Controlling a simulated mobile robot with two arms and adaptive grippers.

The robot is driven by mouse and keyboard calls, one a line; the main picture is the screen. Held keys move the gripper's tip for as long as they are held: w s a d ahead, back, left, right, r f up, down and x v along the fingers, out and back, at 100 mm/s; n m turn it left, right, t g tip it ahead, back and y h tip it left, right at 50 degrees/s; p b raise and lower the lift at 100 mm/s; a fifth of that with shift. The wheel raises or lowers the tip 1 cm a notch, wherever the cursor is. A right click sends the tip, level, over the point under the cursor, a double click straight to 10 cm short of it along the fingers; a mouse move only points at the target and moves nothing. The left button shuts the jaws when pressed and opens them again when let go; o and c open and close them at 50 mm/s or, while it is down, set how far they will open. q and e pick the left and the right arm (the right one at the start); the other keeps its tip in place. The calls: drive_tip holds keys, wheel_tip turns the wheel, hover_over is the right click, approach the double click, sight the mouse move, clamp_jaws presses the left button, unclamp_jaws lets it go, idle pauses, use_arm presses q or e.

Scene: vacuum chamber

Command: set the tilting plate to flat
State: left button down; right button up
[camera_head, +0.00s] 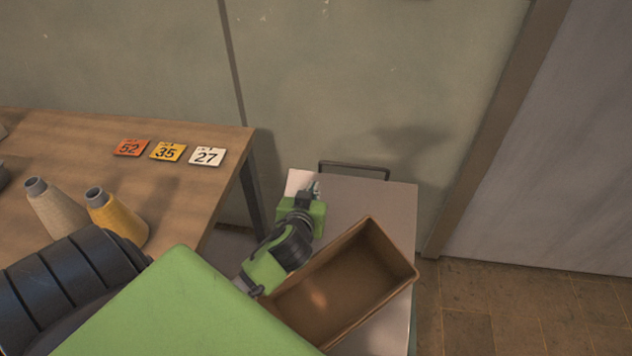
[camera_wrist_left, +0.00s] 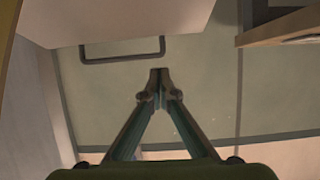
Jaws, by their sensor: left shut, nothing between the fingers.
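A pale grey plate-like top (camera_head: 385,200) stands at the middle right of the head view, with a dark bar handle (camera_head: 353,167) at its far edge. It may be the tilting plate; I cannot tell its tilt for sure. The handle also shows in the left wrist view (camera_wrist_left: 122,58), left of my fingertips and apart from them. My left gripper (camera_head: 314,188) is over the far left corner of the top. In the left wrist view its fingers (camera_wrist_left: 160,76) meet at the tips, shut and empty. My right gripper is not in view.
An open brown box (camera_head: 391,243) sits on the near part of the pale top. A wooden table (camera_head: 80,150) at left bears number cards (camera_head: 167,151), a beige cone (camera_head: 58,208) and a yellow cone (camera_head: 117,216). Clear floor (camera_head: 530,310) lies at right; a wall (camera_head: 360,70) stands behind.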

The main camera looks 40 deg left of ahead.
sight(320, 175)
use_arm(q)
drive_tip(key=p+x, duration=0.1)
drive_tip(key=x, duration=0.8)
drive_tip(key=shift+a, duration=0.25)
drive_tip(key=f, duration=0.1)
drive_tip(key=w+f, duration=0.1)
drive_tip(key=f, duration=0.1)
drive_tip(key=shift+w+a+p, duration=0.2)
drive_tip(key=shift+a+p, duration=0.1)
drive_tip(key=shift+a, duration=0.05)
drive_tip(key=shift+w+f, duration=0.2)
drive_tip(key=shift+f, duration=0.4)
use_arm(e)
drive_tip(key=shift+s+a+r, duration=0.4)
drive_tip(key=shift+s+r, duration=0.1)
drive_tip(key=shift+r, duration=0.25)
